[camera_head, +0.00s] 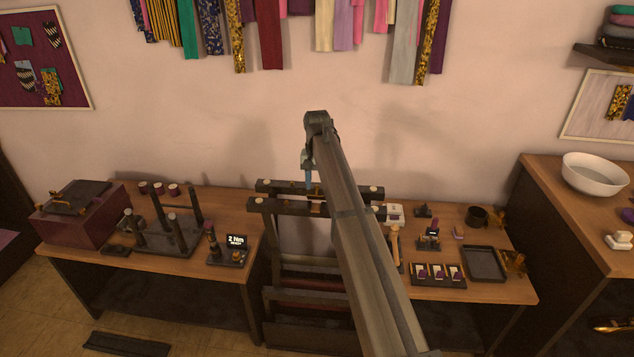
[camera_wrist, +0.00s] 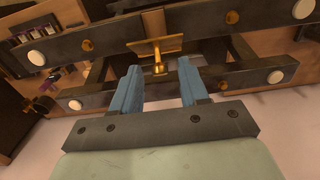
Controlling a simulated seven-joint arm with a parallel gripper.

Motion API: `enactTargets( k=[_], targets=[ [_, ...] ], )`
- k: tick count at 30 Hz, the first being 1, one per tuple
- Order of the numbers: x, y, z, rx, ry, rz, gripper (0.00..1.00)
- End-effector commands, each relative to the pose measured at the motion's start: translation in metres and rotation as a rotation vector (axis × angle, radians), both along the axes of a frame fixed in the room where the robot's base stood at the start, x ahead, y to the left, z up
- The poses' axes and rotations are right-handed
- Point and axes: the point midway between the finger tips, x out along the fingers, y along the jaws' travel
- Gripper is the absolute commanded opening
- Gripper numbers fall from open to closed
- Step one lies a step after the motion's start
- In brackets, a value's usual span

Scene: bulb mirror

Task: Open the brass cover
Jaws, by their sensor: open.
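A small brass plate with a short stem, which looks like the brass cover (camera_wrist: 156,47), sits on the dark upper bar of a frame in the wrist view. My gripper (camera_wrist: 158,68) is open, with its two blue fingers apart. The stem shows between the fingertips, and the plate lies just beyond them. I cannot tell whether the fingers touch it. Nothing is held. In the head view my gripper (camera_head: 309,182) points down at the frame's top bars, and my arm hides part of the frame. The cover is too small to make out there.
The dark frame (camera_head: 262,225) has parallel bars with white round caps and stands between two table sections. A dark red box (camera_head: 85,225) and a rack with posts (camera_head: 170,238) are left. A black tray (camera_head: 485,264) and small items are right.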

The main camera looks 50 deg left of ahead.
Motion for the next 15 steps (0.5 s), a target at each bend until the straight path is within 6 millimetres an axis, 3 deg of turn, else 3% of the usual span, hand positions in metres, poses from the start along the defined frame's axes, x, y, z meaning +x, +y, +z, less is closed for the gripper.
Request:
enactTargets(
  k=[2, 15],
  targets=[
    [0.0, 0.0, 0.0001, 0.0, 0.0, 0.0, 0.44],
    [0.0001, -0.0001, 0.0002, 0.0, 0.0, 0.0, 0.03]
  ],
)
